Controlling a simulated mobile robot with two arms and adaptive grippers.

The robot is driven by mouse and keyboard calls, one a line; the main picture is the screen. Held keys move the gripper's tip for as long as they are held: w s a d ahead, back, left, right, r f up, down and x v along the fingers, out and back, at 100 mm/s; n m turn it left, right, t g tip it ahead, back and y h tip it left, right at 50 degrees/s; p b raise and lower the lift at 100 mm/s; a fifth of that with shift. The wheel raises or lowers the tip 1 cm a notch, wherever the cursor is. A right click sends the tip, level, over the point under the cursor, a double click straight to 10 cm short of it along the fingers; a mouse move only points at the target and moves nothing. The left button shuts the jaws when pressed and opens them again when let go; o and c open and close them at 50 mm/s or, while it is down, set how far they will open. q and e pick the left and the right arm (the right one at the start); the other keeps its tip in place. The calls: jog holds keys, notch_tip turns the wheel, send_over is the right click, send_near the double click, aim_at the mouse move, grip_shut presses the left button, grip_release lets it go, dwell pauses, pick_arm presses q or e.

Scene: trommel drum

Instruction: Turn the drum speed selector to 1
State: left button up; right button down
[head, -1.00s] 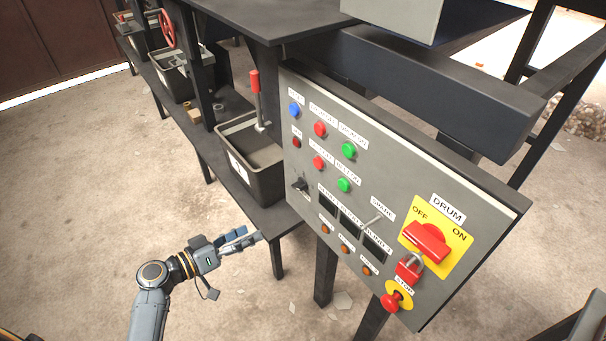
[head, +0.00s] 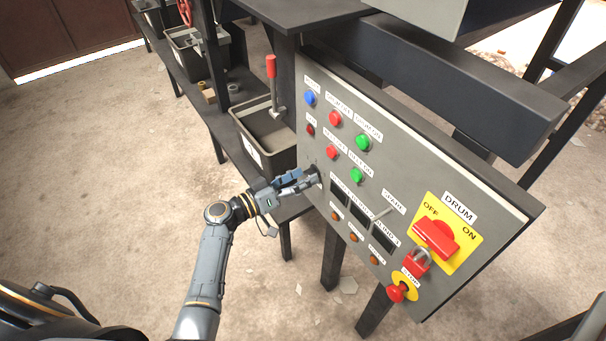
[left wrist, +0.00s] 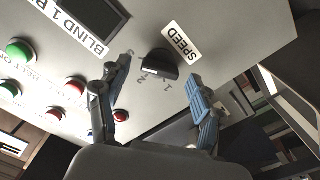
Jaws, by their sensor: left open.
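The drum speed selector (left wrist: 163,63) is a black knob on the grey control panel (head: 440,165), under a white SPEED label (left wrist: 181,43) in the left wrist view. Small numerals, 1 and 2 among them, are printed around it; its exact setting is hard to read. My left gripper (head: 312,178) is open at the panel's left edge and hides the selector in the head view. In the left wrist view its two fingers (left wrist: 160,78) stand on either side of the knob, with gaps visible. I cannot tell the remaining depth. My right gripper is out of view.
Near the gripper are red and green buttons (head: 357,175) and dark displays (head: 360,215). A yellow DRUM switch (head: 437,236) with a red padlock (head: 417,261) and a red stop button (head: 397,293) are at right. A black bin (head: 262,145) stands behind the gripper, left of the panel.

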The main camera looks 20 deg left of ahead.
pick_arm(q)
jog(key=shift+w+d, duration=0.2)
jog(key=shift+w, duration=0.05)
jog(key=c, duration=1.1)
jog(key=shift+c, duration=0.2)
